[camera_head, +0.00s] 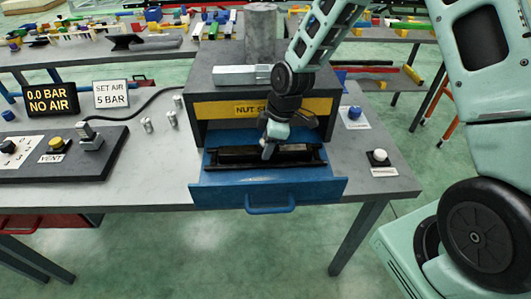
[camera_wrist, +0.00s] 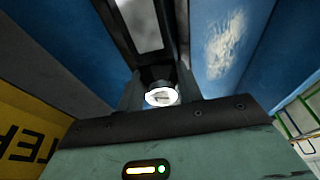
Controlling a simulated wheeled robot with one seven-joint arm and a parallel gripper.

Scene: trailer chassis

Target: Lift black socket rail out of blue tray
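The blue tray (camera_head: 325,187) is a pulled-out drawer with a front handle, below the grey cabinet. The long black socket rail (camera_head: 235,156) lies along the inside of the tray. My gripper (camera_head: 268,151) points down at the middle of the rail and hides part of it. In the wrist view, my gripper (camera_wrist: 160,92) has one finger on each side of a dark part of the rail (camera_wrist: 168,42). A bright round metal piece (camera_wrist: 161,96) shows between the fingers. I cannot tell whether the fingers press on the rail.
The grey cabinet (camera_head: 195,93) with a yellow label stands close behind my gripper. Loose metal pieces (camera_head: 147,125) and a control panel (camera_head: 90,160) are left; knobs (camera_head: 378,157) are right.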

